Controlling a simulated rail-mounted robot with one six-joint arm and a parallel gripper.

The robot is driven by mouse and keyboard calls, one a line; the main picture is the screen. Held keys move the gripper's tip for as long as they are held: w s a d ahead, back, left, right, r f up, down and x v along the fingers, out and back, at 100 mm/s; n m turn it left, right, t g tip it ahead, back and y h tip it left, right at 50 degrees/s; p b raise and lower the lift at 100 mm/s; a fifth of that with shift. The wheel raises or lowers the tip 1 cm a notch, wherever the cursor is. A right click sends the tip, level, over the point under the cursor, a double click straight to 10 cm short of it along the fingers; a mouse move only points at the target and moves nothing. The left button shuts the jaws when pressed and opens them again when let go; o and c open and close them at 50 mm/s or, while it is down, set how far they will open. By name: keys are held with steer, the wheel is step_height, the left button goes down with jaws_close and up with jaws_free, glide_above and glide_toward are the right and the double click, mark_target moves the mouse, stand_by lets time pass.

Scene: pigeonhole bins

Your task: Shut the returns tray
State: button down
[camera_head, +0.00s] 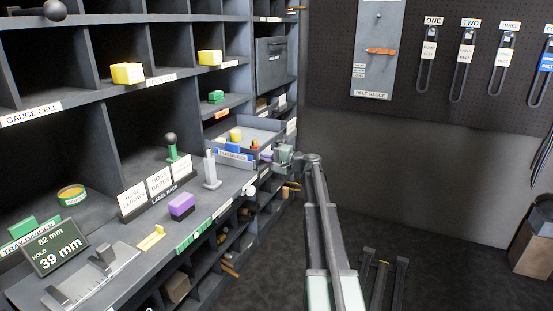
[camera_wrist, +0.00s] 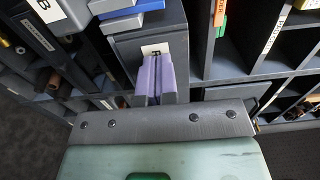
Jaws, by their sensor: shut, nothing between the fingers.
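The returns tray (camera_wrist: 182,22) is a dark grey box seen close up in the wrist view. A white label, partly covered, with a letter like R shows on its face. In the head view, a grey tray (camera_head: 262,124) with small coloured items juts from the shelf unit near my gripper. My gripper (camera_wrist: 156,80) has lavender fingers that are shut together and empty. They overlap the labelled face; I cannot tell whether they touch it. In the head view my gripper (camera_head: 267,155) is small, at the tray's near right end.
Pigeonhole shelves fill the left. A label rack (camera_head: 160,190), a purple block (camera_head: 181,206) and a gauge display (camera_head: 54,248) stand on the ledge. A pegboard (camera_head: 440,80) covers the back wall. Open floor (camera_head: 290,260) lies in front of the shelves.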

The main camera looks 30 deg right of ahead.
mark_target(245, 151)
steer(key=x, duration=0.9)
steer(key=shift+w+a, duration=0.1)
steer(key=shift+w, duration=0.05)
